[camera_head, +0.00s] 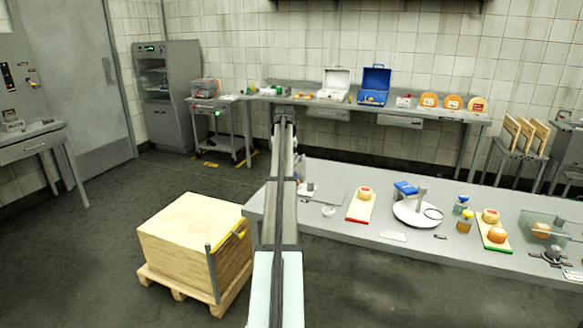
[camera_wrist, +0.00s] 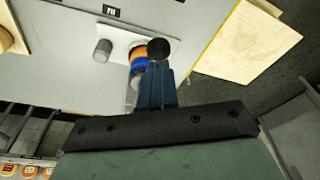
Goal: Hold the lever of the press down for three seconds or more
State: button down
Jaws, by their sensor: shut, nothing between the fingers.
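In the wrist view a black ball knob (camera_wrist: 158,48), which looks like the press lever's end, shows just beyond the tips of my gripper (camera_wrist: 157,70). The dark blue fingers are shut with nothing between them. I cannot tell whether they touch the knob. Beside it are an orange and blue round part (camera_wrist: 139,56) and a grey knob (camera_wrist: 103,50) on a pale base plate (camera_wrist: 118,36). The lever's shaft and its angle are hidden. In the head view my arm covers most of this spot at the near table's left end, and my gripper is hidden.
A wooden box (camera_head: 180,232) on a pallet stands left of the near table (camera_head: 350,247); it also shows in the wrist view (camera_wrist: 245,42).

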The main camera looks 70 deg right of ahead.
jog(key=shift+s+a+x, duration=0.1)
jog(key=shift+a+x, duration=0.05)
jog(key=shift+x, duration=0.7)
jog(key=shift+s+a+x, duration=0.1)
jog(key=shift+a+x, duration=0.05)
jog(key=shift+x, duration=0.65)
jog(key=shift+s+a+x, duration=0.1)
jog(key=shift+a+x, duration=0.05)
jog(key=shift+x, duration=0.7)
dwell(5.5)
